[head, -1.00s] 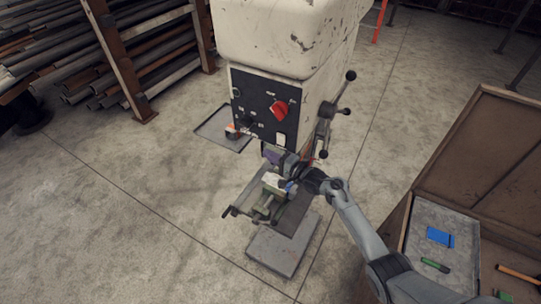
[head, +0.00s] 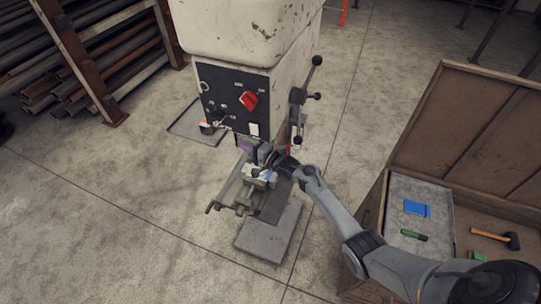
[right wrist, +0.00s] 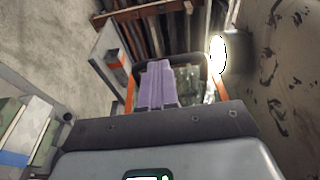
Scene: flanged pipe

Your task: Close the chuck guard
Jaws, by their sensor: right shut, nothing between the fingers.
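The drill press (head: 235,100) stands in the middle of the head view. My right gripper (head: 246,147) reaches in from the right, under the press head and above the work table. Its purple fingers (right wrist: 155,84) show pressed together and empty in the right wrist view. A dark frame with orange side bars (right wrist: 130,94), apparently the chuck guard, is just beyond and around the fingers. Bright metal shows through it. I cannot tell whether the fingers touch it or how far it is open. In the head view the guard is mostly hidden. My left gripper is not in view.
A vise (head: 255,181) sits on the press table close below my gripper. Feed handles (head: 316,62) stick out on the right. A wooden crate (head: 425,120) with a blue item (head: 417,208) and a hammer (head: 495,237) stands right. Pipes (head: 75,80) are racked at left.

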